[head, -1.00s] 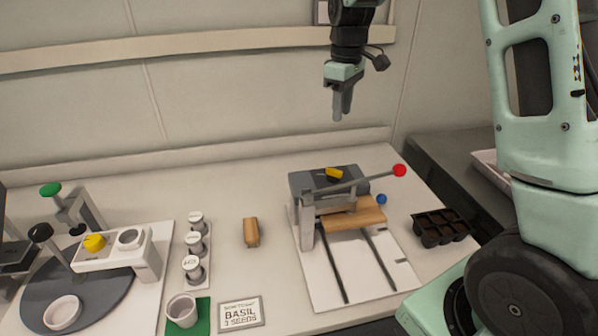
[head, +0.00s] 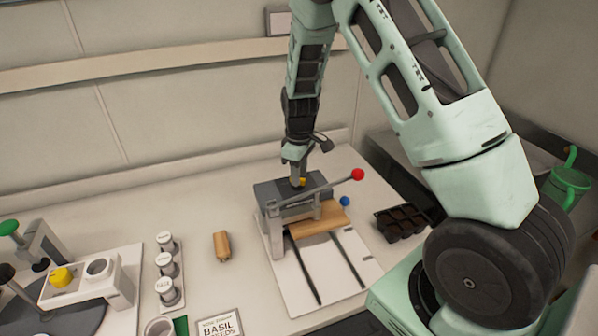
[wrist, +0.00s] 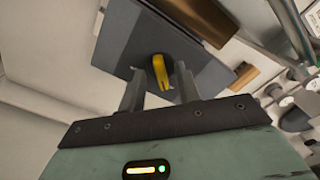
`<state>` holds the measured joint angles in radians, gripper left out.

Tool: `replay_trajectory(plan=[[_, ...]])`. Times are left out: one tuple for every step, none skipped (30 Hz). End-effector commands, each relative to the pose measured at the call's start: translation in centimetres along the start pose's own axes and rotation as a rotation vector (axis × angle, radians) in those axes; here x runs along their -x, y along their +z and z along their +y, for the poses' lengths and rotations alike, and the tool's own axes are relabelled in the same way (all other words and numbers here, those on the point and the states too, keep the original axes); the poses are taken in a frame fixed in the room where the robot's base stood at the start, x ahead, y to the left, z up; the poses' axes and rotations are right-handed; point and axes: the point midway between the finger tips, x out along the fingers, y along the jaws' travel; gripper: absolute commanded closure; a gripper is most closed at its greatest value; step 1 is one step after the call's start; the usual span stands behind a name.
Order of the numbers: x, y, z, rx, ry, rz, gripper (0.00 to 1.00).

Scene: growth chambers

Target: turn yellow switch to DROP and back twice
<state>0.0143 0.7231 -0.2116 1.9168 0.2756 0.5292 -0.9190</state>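A yellow switch (head: 303,181) sits on top of the dark grey box (head: 268,191) of a small press with a lever. In the wrist view the switch (wrist: 160,72) is a narrow yellow bar on the box's flat face. My gripper (head: 297,184) points down just over the switch and partly hides it. In the wrist view its two fingers (wrist: 159,75) are apart, with the switch seen between their tips. I cannot tell whether they touch it. No DROP mark can be read.
The lever with a red ball (head: 358,174) reaches right over a wooden block (head: 322,220). A black cell tray (head: 403,222) stands right.

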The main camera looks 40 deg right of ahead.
Motion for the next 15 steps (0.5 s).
replay_trajectory(plan=[[-0.35,0.04,-0.01,0.0,-0.001,-0.002,0.67],[-0.52,0.03,-0.02,0.0,-0.001,-0.001,0.67],[-0.72,0.03,-0.02,0.0,-0.001,-0.001,0.67],[-0.83,0.03,-0.02,0.0,0.0,-0.001,0.67],[-0.92,0.02,-0.02,0.0,0.0,0.0,0.67],[-0.99,0.02,-0.02,0.0,0.0,0.0,0.67],[-1.02,0.01,-0.02,-0.001,0.0,0.0,0.67],[-1.03,0.01,-0.02,-0.001,0.0,0.0,0.67],[-1.03,0.0,-0.02,-0.001,0.0,0.0,0.67],[-1.03,0.0,-0.01,-0.001,0.0,0.0,0.67],[-1.02,0.0,-0.02,0.0,0.0,0.0,0.67],[-1.02,0.0,-0.02,0.0,0.0,0.0,0.67],[-1.01,0.0,-0.02,0.0,0.0,0.0,0.7],[-1.01,0.0,-0.02,0.0,0.0,0.0,0.78],[-1.0,0.0,-0.02,0.0,0.0,0.0,0.89]])
